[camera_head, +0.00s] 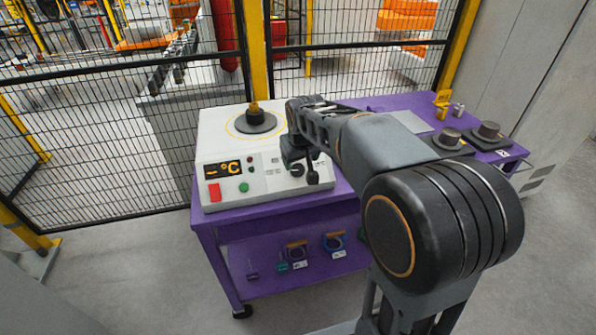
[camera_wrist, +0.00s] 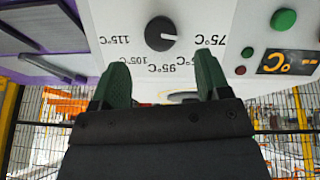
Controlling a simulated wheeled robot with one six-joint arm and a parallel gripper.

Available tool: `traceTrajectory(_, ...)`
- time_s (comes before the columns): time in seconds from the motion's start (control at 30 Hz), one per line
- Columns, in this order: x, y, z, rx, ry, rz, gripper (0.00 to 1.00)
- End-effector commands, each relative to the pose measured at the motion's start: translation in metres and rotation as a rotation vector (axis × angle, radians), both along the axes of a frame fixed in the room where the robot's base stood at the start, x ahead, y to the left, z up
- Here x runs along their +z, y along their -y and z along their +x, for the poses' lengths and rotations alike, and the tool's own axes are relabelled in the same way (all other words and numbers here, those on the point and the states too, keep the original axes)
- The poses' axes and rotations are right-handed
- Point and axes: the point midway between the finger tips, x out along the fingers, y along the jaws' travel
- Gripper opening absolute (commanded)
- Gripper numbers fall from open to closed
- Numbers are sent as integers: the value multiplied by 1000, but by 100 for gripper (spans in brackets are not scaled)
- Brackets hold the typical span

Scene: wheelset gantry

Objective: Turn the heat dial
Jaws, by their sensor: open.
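The heat dial (camera_wrist: 160,33) is a round black knob with a white pointer mark on the white panel. In the wrist view, which shows the panel upside down, the mark points right, toward the 75°C label. Labels 95°C, 105°C and 115°C also show around it. My gripper (camera_wrist: 159,62) is open, its two green fingers apart and empty. The dial appears between and just beyond the fingertips, not gripped. In the head view my gripper (camera_head: 304,168) is at the right part of the heater's front panel (camera_head: 225,170), partly covering the dial area.
The panel has an orange display (camera_head: 229,168) showing a dash and °C, a red switch (camera_head: 214,192) and a green button (camera_head: 244,187). A round plate (camera_head: 256,123) sits on top. The purple table (camera_head: 300,208) extends right, with dark round parts (camera_head: 447,138). Mesh fencing (camera_head: 100,150) stands behind.

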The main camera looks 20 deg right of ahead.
Motion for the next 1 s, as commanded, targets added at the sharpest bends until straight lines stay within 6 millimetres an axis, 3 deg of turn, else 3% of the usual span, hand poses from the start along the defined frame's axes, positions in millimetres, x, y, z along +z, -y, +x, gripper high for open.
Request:
traceTrajectory(0.13, -27, 1, 10, 0, -4, 0, 70)
traceTrajectory(0.4, -53, 2, 22, 0, -1, 0, 70)
traceTrajectory(0.87, -59, 3, 25, 1, 0, 0, 70)
traceTrajectory(1.0, -59, 2, 25, 1, 0, 0, 56)
